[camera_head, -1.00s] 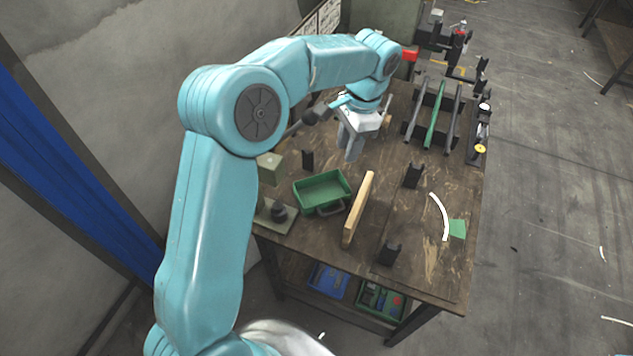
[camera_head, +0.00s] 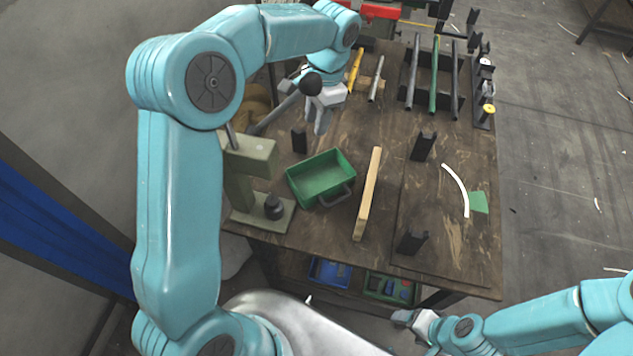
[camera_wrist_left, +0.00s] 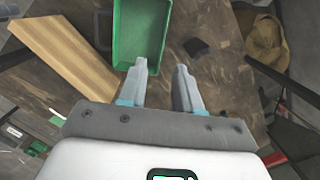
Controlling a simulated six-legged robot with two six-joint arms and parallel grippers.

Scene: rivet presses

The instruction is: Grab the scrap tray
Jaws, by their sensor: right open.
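The green scrap tray (camera_head: 321,178) is an open, empty-looking box with a dark handle (camera_head: 337,196) on its near right side. It rests on the wooden workbench. My left gripper (camera_head: 321,128) is open and empty, just beyond the tray's far side and pointing down. In the left wrist view, the tray (camera_wrist_left: 142,30) lies ahead of the two spread fingers (camera_wrist_left: 160,68), apparently not between them. My right gripper (camera_head: 403,317) is open at the bottom of the head view, off the bench's near edge and away from the tray.
A wooden board (camera_head: 368,195) lies right of the tray. A pale green press (camera_head: 250,165) stands on its left. Black holders (camera_head: 423,146) and a rack of bars (camera_head: 435,75) are to the right and back. Bins (camera_head: 330,272) sit below the bench.

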